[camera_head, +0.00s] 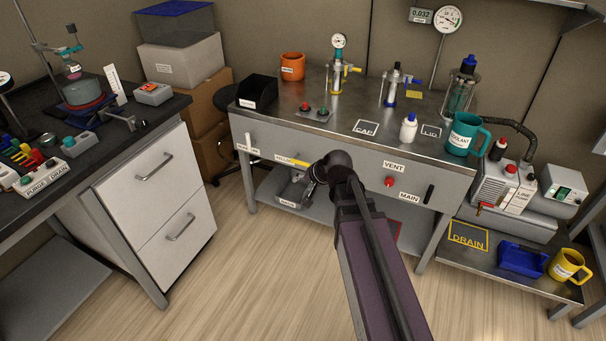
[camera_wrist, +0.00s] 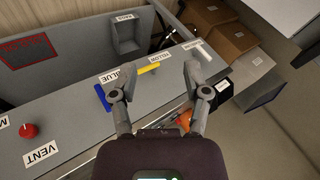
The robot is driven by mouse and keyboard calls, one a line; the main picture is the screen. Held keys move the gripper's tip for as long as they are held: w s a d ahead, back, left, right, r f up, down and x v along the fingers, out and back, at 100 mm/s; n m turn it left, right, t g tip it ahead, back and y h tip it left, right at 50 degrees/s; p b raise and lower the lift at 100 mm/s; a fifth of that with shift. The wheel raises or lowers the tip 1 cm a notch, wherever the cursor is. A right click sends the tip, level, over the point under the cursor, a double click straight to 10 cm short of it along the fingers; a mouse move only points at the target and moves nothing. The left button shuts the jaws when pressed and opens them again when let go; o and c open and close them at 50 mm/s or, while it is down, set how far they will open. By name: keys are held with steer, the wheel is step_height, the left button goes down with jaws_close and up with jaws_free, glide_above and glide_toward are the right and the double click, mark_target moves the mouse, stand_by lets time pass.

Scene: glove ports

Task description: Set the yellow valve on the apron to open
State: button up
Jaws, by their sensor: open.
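The yellow valve handle (camera_wrist: 148,69) is on the grey apron (camera_wrist: 70,128) beside its YELLOW label (camera_wrist: 160,57). It lies lengthwise along the apron, crosswise to the blue and white handles. In the head view the yellow handle (camera_head: 299,163) shows just left of my gripper (camera_head: 316,180), whose fingers are partly hidden by my wrist. In the wrist view my gripper (camera_wrist: 154,84) is open and empty. Its fingers are spread either side of the yellow handle, which appears just beyond the fingertips; contact is not visible.
A blue handle (camera_wrist: 103,97) is close to the left finger, and a white handle (camera_wrist: 197,47) is close to the right finger. A red knob (camera_wrist: 29,130) sits by the VENT label (camera_wrist: 42,153). A grey bin (camera_wrist: 126,36) is under the bench. Open floor (camera_head: 250,270) lies in front.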

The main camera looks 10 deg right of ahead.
steer(key=w+d+f+m+t+y+b, duration=0.1)
steer(key=w+f+m+t+b, duration=0.4)
steer(key=w+f+b, duration=0.6)
steer(key=m+t+h+b, duration=0.2)
steer(key=m+t+b, duration=0.45)
steer(key=b, duration=0.85)
glide_toward(304, 165)
steer(key=s+r+m+g, duration=0.1)
steer(key=s+r+g, duration=0.1)
steer(key=shift+s+d+f, duration=0.1)
steer(key=shift+s+d, duration=0.05)
steer(key=shift+d, duration=0.1)
steer(key=b+x, duration=0.2)
steer(key=x, duration=1.1)
steer(key=shift+w+d, duration=0.1)
steer(key=shift+w, duration=0.35)
jaws_close()
